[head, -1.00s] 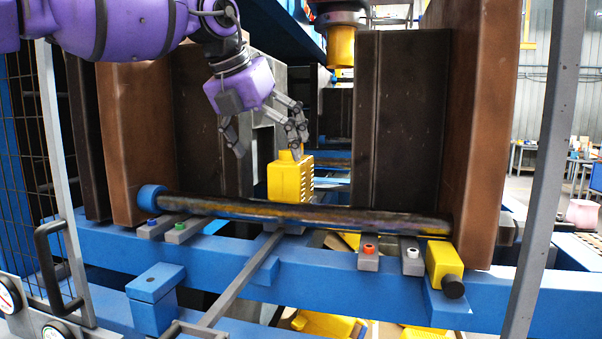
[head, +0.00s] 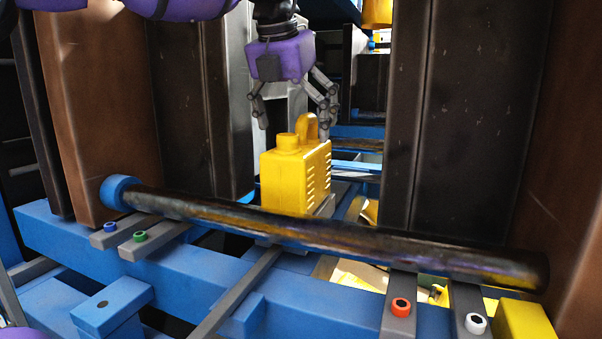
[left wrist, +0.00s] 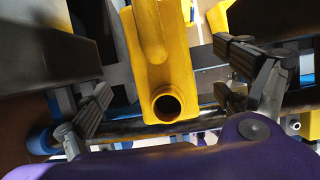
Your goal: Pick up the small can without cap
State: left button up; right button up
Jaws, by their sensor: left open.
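The small yellow jerry can (head: 284,181) stands upright behind the dark horizontal bar in the head view. It has a raised neck and a handle loop on top. In the left wrist view the can (left wrist: 163,52) shows an open round mouth with no cap. My left gripper (head: 292,128) is open and points down just above and behind the can's top. In the left wrist view its fingers stand apart on both sides of the can, and I see no contact. My right gripper is not in view.
A dark worn bar (head: 330,236) with a blue end runs across in front of the can. Tall dark and brown panels (head: 465,130) stand left and right, leaving a gap between them. A blue beam (head: 190,275) with grey brackets lies below. More yellow pieces lie lower down.

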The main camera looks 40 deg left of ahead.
pick_arm(q)
jog(key=p+x, duration=0.1)
jog(key=x, duration=0.4)
jog(key=shift+w+f, duration=0.15)
jog(key=shift+f, duration=0.05)
jog(key=shift+c, duration=0.3)
jog(key=c, duration=1.6)
jog(key=shift+r, duration=0.1)
jog(key=shift+c, duration=0.2)
